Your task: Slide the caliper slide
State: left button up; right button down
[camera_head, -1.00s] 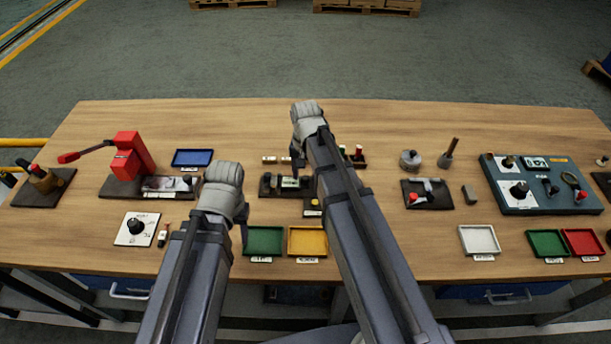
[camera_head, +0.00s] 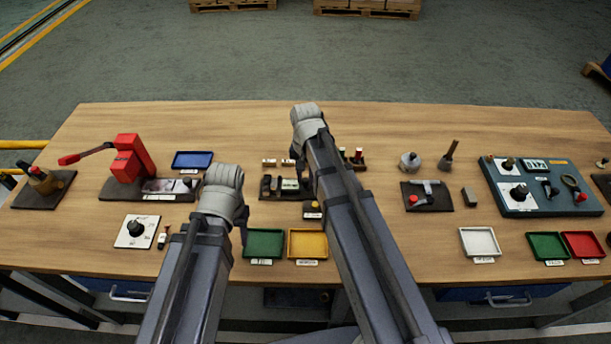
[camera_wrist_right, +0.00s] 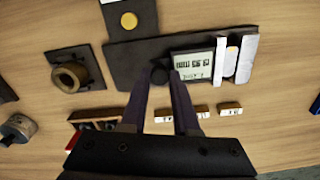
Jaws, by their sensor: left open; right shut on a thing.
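The caliper gauge lies on a dark base plate (camera_wrist_right: 122,62) at the middle of the table; its base also shows in the head view (camera_head: 267,194). In the right wrist view the caliper slide carries a pale digital display (camera_wrist_right: 196,66) and a dark round knob (camera_wrist_right: 159,74). White jaw pieces (camera_wrist_right: 236,58) stand to the right of the display. My right gripper (camera_wrist_right: 168,76) is shut on the knob, with a finger on each side. In the head view my right arm partly covers the gauge. My left gripper (camera_head: 243,235) is open and empty, low left of the gauge.
Green (camera_head: 264,244) and yellow (camera_head: 307,244) trays lie in front of the gauge. A red lever press (camera_head: 130,160) stands at left, a control panel (camera_head: 540,186) at right.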

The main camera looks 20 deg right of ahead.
jog(key=shift+d, duration=0.1)
dwell(0.7)
jog(key=d, duration=0.1)
jog(key=s+d, duration=0.1)
jog(key=d, duration=0.1)
jog(key=shift+d, duration=0.15)
jog(key=c, duration=0.7)
grip_release()
jog(key=shift+o, duration=0.2)
pick_arm(q)
notch_tip(320, 180, up, 8)
jog(key=p, duration=0.7)
jog(key=shift+p, duration=0.4)
pick_arm(e)
notch_tip(320, 180, up, 8)
